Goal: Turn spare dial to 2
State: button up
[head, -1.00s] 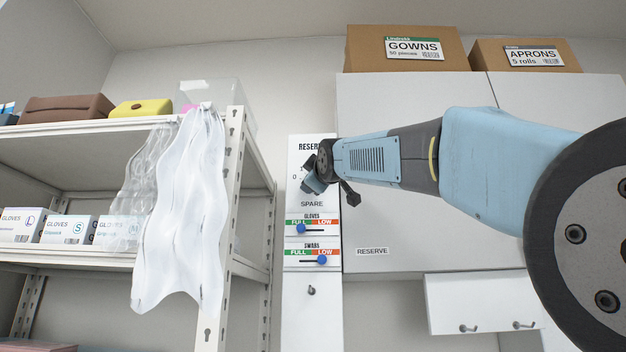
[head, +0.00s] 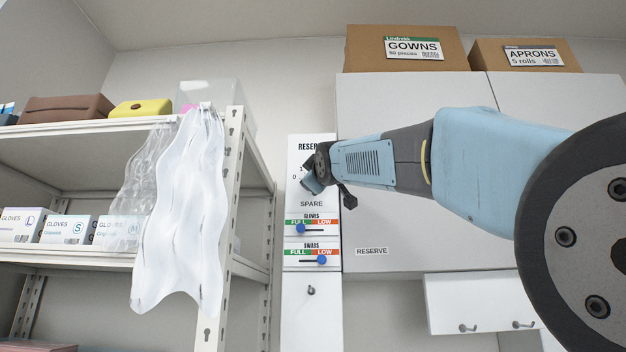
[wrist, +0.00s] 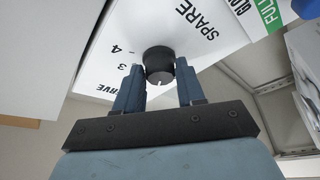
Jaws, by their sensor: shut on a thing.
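The spare dial is a dark round knob (wrist: 158,62) on the white reserve panel (head: 312,310), above the word SPARE. In the wrist view it sits between the two blue fingers of my gripper (wrist: 159,80), which is shut on it. A short white mark shows on the knob's near face. The numerals 3 and 4 are visible left of it; I cannot tell which number the mark points to. In the head view my gripper (head: 316,176) covers the dial, with a 0 showing at its left.
Below the dial are the GLOVES slider (head: 300,228) and SWABS slider (head: 322,260) with blue knobs. A wall cabinet (head: 400,105) stands close on the right. Shelving (head: 236,180) with a hanging clear plastic sheet (head: 180,240) is on the left.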

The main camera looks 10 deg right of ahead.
jog(key=shift+f+m, duration=0.1)
jog(key=shift+m, duration=0.2)
jog(key=shift+a+f+m+t+h, duration=0.1)
jog(key=shift+m+t+h, duration=0.4)
jog(key=shift+m, duration=0.85)
jog(key=shift+a+m+t+h, duration=0.1)
jog(key=shift+m+t+h, duration=0.1)
jog(key=shift+m+h, duration=1.2)
jog(key=shift+m, duration=0.95)
jog(key=o, duration=1)
